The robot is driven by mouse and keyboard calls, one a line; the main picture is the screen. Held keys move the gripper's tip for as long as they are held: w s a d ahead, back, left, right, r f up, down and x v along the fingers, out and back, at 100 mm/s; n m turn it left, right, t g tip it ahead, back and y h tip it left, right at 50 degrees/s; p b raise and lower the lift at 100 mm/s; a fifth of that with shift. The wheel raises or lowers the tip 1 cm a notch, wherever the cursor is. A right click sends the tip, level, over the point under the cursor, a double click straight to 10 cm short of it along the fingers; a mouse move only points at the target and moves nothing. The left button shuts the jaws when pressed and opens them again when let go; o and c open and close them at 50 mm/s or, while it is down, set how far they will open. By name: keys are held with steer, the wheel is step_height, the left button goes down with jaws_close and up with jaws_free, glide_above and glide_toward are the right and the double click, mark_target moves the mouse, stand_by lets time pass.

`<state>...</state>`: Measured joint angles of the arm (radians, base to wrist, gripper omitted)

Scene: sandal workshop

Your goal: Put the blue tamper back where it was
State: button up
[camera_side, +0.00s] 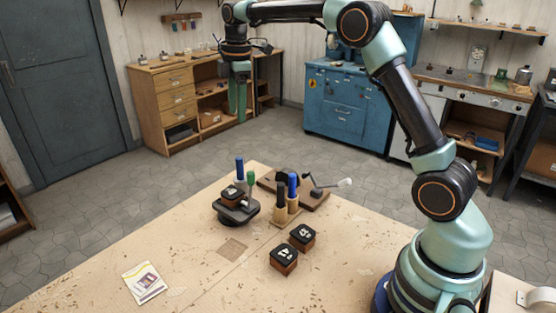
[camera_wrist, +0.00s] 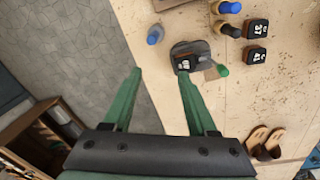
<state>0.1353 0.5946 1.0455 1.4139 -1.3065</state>
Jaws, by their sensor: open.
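Two blue-handled tools show, and I cannot tell which one is the task's blue tamper. One blue-handled tool (camera_side: 239,167) stands near the table's far edge, behind a dark round stand (camera_side: 246,214); in the wrist view it (camera_wrist: 154,36) is seen from above, apart from the stand. My gripper (camera_side: 237,108) is open and empty, high above and beyond the table's far edge. Its green fingers (camera_wrist: 160,90) are spread wide in the wrist view.
A numbered block (camera_side: 231,193) and a green-handled tool (camera_side: 251,179) are at the stand. Two more blocks (camera_side: 284,257) (camera_side: 302,235) lie in front of the holder. A lever device (camera_side: 317,190) stands behind. Sandals (camera_wrist: 264,142) show too. The table's left part is mostly clear, with a card (camera_side: 145,281).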

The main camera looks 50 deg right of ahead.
steer(key=s+a+r+m+t, duration=0.1)
steer(key=s+a+r+m, duration=0.1)
steer(key=s+r+m, duration=0.3)
steer(key=s+a+m+t, duration=0.2)
steer(key=s+a, duration=0.1)
steer(key=s, duration=0.5)
steer(key=s+a+f+m+t, duration=0.1)
steer(key=s+f+m, duration=0.4)
steer(key=s, duration=0.5)
steer(key=shift+s+a+f+m+t, duration=0.3)
steer(key=shift+a+m, duration=0.25)
steer(key=shift+m, duration=0.15)
